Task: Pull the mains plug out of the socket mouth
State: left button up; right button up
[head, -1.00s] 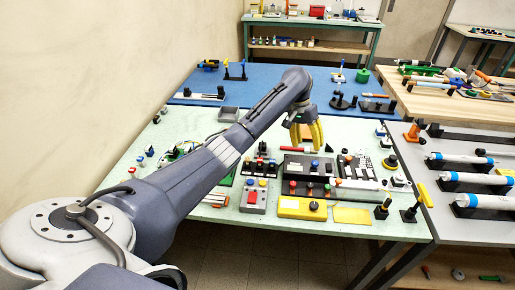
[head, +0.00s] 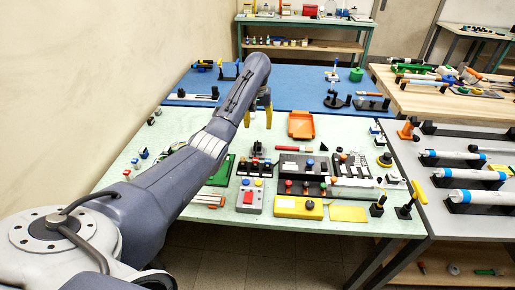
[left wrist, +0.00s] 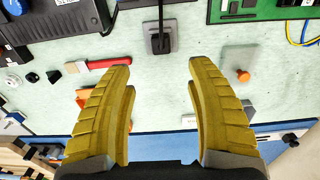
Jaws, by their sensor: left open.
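My left gripper (head: 258,114) is open and empty, its yellow fingers pointing down over the far part of the pale green bench. In the left wrist view the spread fingers (left wrist: 160,85) have only bare bench top between their tips. Just beyond the tips, near the top edge, a black upright piece (left wrist: 160,42) stands on a grey plate (left wrist: 173,36). It may be the mains plug in its socket, but I cannot tell for sure. In the head view a dark upright piece (head: 257,150) stands below the gripper. My right gripper is not in view.
A black box (left wrist: 55,25) and a red-handled brush (left wrist: 105,64) lie to one side, a green board (left wrist: 250,10) to the other. An orange button on a plate (left wrist: 243,76) is near one finger. An orange tray (head: 301,125) stands right of the gripper.

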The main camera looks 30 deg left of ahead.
aim_at(258, 146)
pick_arm(q)
jog(key=shift+w+f, duration=0.15)
jog(key=shift+f, duration=0.2)
jog(key=shift+s+f, duration=0.25)
jog(key=shift+f, duration=1.45)
jog(key=shift+a+f, duration=0.1)
jog(key=shift+f, duration=4)
jog(key=shift+c, duration=0.3)
jog(key=c, duration=1.2)
